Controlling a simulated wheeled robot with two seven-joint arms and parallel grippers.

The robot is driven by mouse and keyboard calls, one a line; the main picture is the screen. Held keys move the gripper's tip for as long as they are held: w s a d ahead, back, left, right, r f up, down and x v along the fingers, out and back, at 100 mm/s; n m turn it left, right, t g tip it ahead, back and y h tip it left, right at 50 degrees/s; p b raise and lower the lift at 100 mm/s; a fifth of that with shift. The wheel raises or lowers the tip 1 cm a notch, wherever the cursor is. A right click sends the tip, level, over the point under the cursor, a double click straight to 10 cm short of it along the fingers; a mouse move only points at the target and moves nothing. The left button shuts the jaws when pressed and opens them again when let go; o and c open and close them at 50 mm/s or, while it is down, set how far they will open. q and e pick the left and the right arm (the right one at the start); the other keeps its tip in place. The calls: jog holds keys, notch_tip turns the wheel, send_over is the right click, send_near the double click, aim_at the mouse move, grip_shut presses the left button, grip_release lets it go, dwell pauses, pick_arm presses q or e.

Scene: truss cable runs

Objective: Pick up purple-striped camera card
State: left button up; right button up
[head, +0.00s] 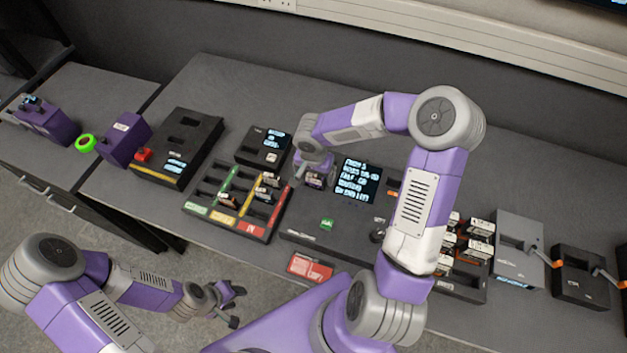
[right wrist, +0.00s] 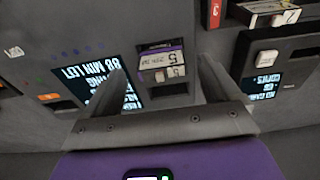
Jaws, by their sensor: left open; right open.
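The purple-striped camera card (right wrist: 160,62), with a white label marked 5, sits in a slot of the dark console (right wrist: 40,25). In the head view the card (head: 314,181) shows just below my right gripper (head: 312,172). In the right wrist view my right gripper (right wrist: 163,75) is open, with one finger on each side of the card and a visible gap to each. I cannot tell how far the fingertips are above the console. My left gripper (head: 231,303) is open and empty, low in front of the table.
A sorting tray (head: 190,208) with green, yellow and red strips holds several cards left of the console. A small box with a display (head: 262,146) stands behind it. A lit screen (head: 358,182) is right of the card. A red card case (head: 310,268) lies at the front edge.

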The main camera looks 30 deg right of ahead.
aim_at(315, 183)
jog(key=f, duration=0.4)
jog(key=shift+w+d, duration=0.15)
jog(key=shift+w, duration=0.05)
jog(key=c, duration=1.1)
